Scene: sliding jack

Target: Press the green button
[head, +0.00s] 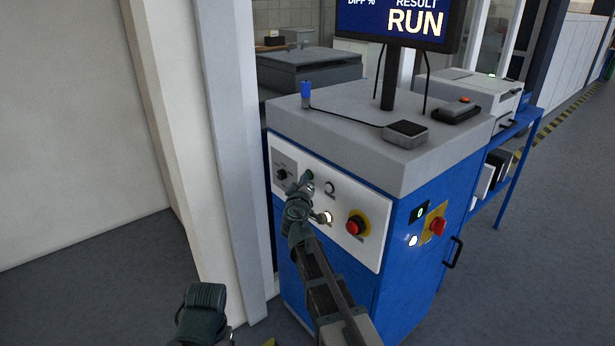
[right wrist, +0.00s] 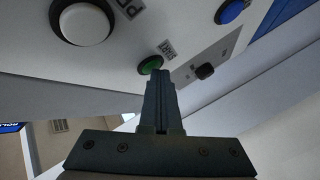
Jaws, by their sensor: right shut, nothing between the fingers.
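The green button (right wrist: 150,65) is a small round button on a white control panel (head: 377,212) on the front of a blue cabinet. In the head view, my right gripper (head: 305,181) is at the panel's upper left, its tip beside the green button (head: 309,174) and partly covering it. In the right wrist view, the shut, empty fingers (right wrist: 157,76) point at the green button, their tip just below it. I cannot tell whether they touch. Only a dark part of my left arm shows at the bottom of the head view; its fingers do not show.
The panel also has a black rotary switch (head: 282,175), a lit white button (head: 326,217) and a red emergency stop (head: 356,225) on yellow. A red switch (head: 438,226) is on the cabinet's right side. A white pillar (head: 230,150) stands close on the left.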

